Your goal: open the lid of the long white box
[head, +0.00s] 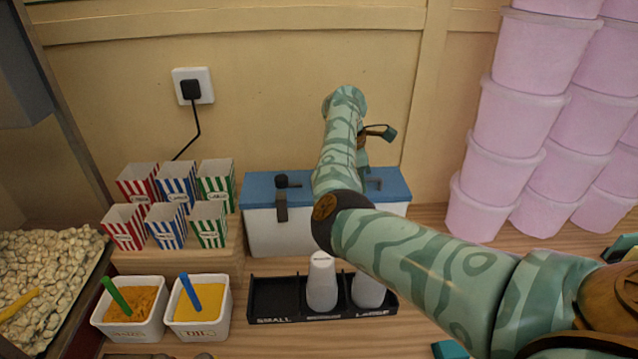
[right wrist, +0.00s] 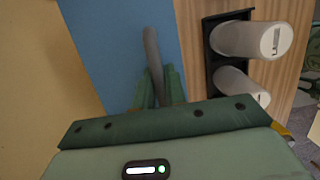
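The long white box (head: 262,232) stands against the back wall in the head view, with its blue lid (head: 258,186) lying flat and closed on top. A dark latch-like piece (head: 281,205) hangs at its front left. My right arm crosses in front of the box and hides its middle. My right gripper (head: 364,160) is over the right part of the lid. In the right wrist view, its green fingers (right wrist: 160,88) sit close on both sides of the lid's grey handle (right wrist: 152,50) and appear shut on it.
A black cup holder (head: 270,312) with white cups (head: 321,285) stands in front of the box. Striped cartons (head: 166,226) and two sauce tubs (head: 130,322) are to the left. Stacked pink tubs (head: 505,165) stand to the right. A wall plug (head: 192,90) has a cord.

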